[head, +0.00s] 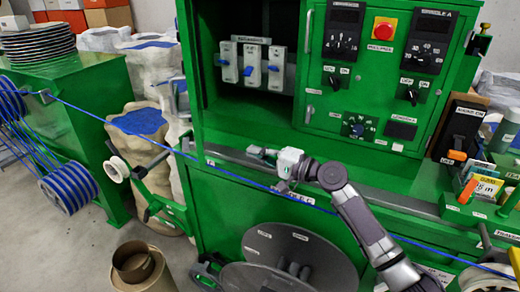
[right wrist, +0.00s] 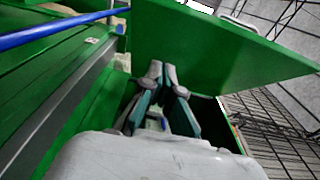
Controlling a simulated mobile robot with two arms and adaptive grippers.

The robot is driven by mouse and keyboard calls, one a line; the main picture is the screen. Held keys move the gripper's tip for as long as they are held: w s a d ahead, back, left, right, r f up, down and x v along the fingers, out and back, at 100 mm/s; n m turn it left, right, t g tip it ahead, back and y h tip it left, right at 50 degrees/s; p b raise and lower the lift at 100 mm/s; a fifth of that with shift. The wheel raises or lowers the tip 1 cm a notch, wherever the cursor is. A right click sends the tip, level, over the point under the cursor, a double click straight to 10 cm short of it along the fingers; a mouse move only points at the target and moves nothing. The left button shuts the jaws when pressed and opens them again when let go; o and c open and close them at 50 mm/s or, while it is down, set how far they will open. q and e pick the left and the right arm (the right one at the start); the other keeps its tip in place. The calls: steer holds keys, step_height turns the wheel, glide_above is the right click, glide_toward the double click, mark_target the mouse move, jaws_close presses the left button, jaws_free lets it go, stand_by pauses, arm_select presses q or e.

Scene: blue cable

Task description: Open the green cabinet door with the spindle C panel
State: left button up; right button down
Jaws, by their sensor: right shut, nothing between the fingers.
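The green cabinet (head: 225,125) stands in the middle of the head view. My right gripper (head: 263,152) is shut and empty, at the ledge below the bay. In the right wrist view its fingers (right wrist: 163,75) meet before a green panel (right wrist: 205,45). My left gripper is out of view.
A blue cable (head: 245,180) runs diagonally in front of the cabinet, behind my right arm. A grey rail (head: 400,200) crosses below the panel.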

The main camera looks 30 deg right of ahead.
steer(key=w+a+p, duration=0.3)
steer(key=w+a, duration=0.3)
steer(key=a, duration=0.1)
steer(key=shift+w+a+p, duration=0.15)
steer(key=shift+w+p, duration=0.1)
steer(key=shift+p, duration=0.15)
steer(key=shift+f, duration=0.1)
steer(key=shift+a, duration=0.1)
